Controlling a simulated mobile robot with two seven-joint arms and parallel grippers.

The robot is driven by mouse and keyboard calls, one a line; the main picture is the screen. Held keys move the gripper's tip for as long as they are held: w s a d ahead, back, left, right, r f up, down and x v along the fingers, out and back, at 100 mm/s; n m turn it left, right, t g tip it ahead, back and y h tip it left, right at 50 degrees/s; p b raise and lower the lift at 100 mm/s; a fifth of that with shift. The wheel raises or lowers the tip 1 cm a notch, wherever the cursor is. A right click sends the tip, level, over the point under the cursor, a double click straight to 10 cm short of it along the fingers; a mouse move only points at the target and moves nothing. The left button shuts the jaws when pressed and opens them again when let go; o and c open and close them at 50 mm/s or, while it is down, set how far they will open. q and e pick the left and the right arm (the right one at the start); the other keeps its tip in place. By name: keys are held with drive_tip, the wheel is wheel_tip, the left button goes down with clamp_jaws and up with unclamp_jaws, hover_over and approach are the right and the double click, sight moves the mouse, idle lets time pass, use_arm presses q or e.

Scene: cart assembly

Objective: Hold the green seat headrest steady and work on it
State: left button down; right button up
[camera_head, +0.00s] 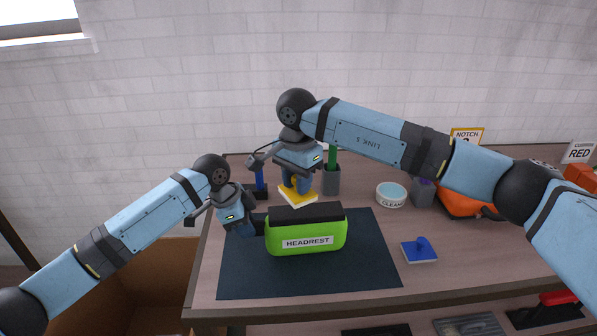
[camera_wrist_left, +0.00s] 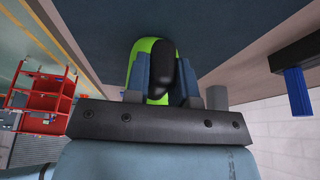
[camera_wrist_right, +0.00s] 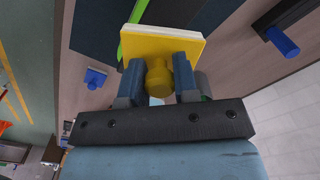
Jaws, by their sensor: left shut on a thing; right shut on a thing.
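The green headrest (camera_head: 308,237) with a black top and a white "HEADREST" label lies on the dark mat (camera_head: 375,271). My left gripper (camera_head: 254,226) is at its left end; in the left wrist view its fingers are shut on the end of the headrest (camera_wrist_left: 145,55). My right gripper (camera_head: 299,184) is above and behind the headrest, shut on the yellow knob of a yellow pad tool with a white face (camera_head: 298,195). The right wrist view shows this tool (camera_wrist_right: 162,47) between the fingers. Whether the pad touches the headrest cannot be told.
A blue pad tool (camera_head: 419,250) lies at the mat's right edge. A bowl labelled "CLEAN" (camera_head: 391,194), grey cups (camera_head: 332,179) and an orange item (camera_head: 465,202) stand behind. A blue-handled tool (camera_head: 260,182) stands at the back left. The mat's front is clear.

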drive_tip(key=shift+f, duration=1.6)
drive_tip(key=shift+w+d+f, duration=0.1)
drive_tip(key=shift+d+f, duration=0.4)
drive_tip(key=shift+f, duration=0.05)
drive_tip(key=shift+w+d, duration=0.2)
drive_tip(key=shift+d, duration=4.35)
drive_tip(key=shift+s+a, duration=0.15)
drive_tip(key=shift+a, duration=2.35)
drive_tip(key=shift+s+a, duration=0.15)
drive_tip(key=shift+a, duration=2.35)
drive_tip(key=shift+r, duration=4)
